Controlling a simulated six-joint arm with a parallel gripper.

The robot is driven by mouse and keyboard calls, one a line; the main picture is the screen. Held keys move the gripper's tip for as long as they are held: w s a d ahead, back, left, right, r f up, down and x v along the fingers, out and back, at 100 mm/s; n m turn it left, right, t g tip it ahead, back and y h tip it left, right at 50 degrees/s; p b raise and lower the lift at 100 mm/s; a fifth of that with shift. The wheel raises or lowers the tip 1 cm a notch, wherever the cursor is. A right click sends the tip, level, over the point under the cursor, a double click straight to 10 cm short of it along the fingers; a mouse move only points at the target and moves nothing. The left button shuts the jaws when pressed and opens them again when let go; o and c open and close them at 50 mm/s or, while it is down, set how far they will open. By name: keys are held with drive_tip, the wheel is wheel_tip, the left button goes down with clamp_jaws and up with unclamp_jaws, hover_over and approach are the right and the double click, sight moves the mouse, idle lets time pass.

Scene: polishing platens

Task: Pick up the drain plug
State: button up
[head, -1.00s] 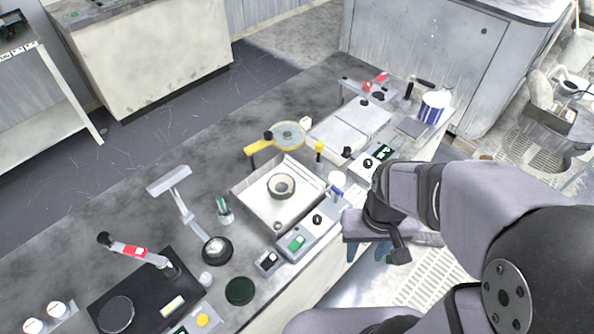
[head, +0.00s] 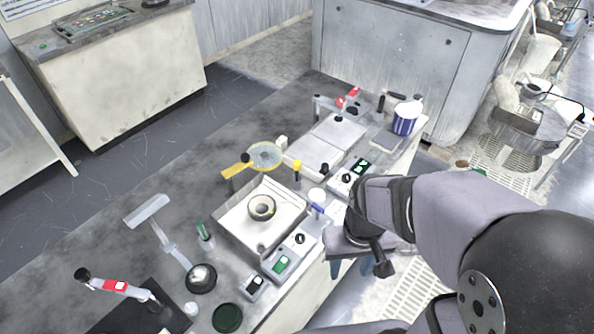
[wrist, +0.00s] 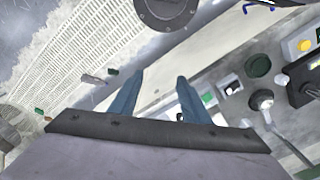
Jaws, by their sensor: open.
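My gripper (head: 350,272) hangs off the right edge of the workbench, above the floor, with its blue fingers pointing down. In the wrist view the two blue fingers (wrist: 158,78) are apart with nothing between them. I cannot tell for certain which thing is the drain plug. A square white tray (head: 233,228) on the bench holds a round cup-like piece (head: 261,207) with a dark centre, left of my gripper. A dark green disc (head: 227,318) lies at the front of the bench; a dark green round thing (wrist: 257,65) also shows in the wrist view.
The workbench carries control boxes (head: 282,264), a lamp-like stand (head: 150,210), a yellow-handled disc (head: 264,155) and a blue-and-white tub (head: 406,118). A white floor grating (head: 412,298) lies below my gripper. The bench's back left is mostly clear.

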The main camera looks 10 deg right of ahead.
drive_tip(key=shift+w, duration=0.1)
drive_tip(key=n+t+y+b, duration=0.1)
drive_tip(key=n+t+y, duration=0.1)
drive_tip(key=n+t, duration=0.25)
hover_over(297, 162)
drive_tip(key=s+d, duration=0.1)
drive_tip(key=s, duration=0.2)
drive_tip(key=shift+p+x, duration=1.35)
drive_tip(key=shift+x, duration=2.75)
drive_tip(key=shift+d, duration=0.2)
clamp_jaws()
